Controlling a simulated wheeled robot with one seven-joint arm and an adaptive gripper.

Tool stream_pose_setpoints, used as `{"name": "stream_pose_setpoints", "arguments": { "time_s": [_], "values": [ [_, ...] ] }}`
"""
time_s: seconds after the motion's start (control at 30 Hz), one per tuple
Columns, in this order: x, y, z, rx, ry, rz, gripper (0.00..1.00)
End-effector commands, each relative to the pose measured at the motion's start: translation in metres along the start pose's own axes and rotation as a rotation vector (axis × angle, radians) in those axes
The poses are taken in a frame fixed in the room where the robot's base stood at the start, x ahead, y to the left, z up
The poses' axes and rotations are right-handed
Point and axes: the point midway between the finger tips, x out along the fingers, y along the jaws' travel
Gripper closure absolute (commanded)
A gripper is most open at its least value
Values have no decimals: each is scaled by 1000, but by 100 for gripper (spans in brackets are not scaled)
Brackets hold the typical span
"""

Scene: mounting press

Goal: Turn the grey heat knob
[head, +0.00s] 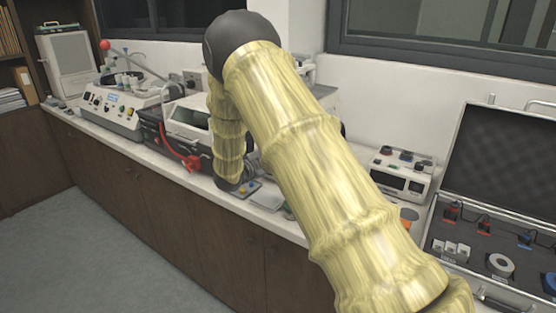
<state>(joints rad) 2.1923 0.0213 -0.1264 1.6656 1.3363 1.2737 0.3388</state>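I cannot make out the grey heat knob. My yellow-sleeved arm crosses the middle of the head view and hides part of the bench there. The arm bends at a dark joint and reaches down to the counter. Dark parts at its far end (230,184) sit low over the counter beside a small panel with buttons (244,188). The gripper's fingers cannot be made out, nor whether they hold or touch anything.
A white control unit with knobs and a red-balled lever (112,112) stands at the left. Right of it is a black-and-white machine with a red part (187,157). A small white instrument (402,176) and an open case (505,160) are at the right. Grey floor is clear.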

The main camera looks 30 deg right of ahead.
Motion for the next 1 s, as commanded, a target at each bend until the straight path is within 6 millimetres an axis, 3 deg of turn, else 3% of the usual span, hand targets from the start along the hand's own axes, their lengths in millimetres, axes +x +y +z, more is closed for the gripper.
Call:
{"name": "stream_pose_setpoints", "arguments": {
  "time_s": [0.43,0.47,0.57,1.0],
  "values": [
    [-1,1,1,7,-2,3,93],
    [0,1,1,7,-1,3,64],
    [0,1,0,7,-1,3,47],
    [-7,0,0,8,-1,1,47]
  ]
}}
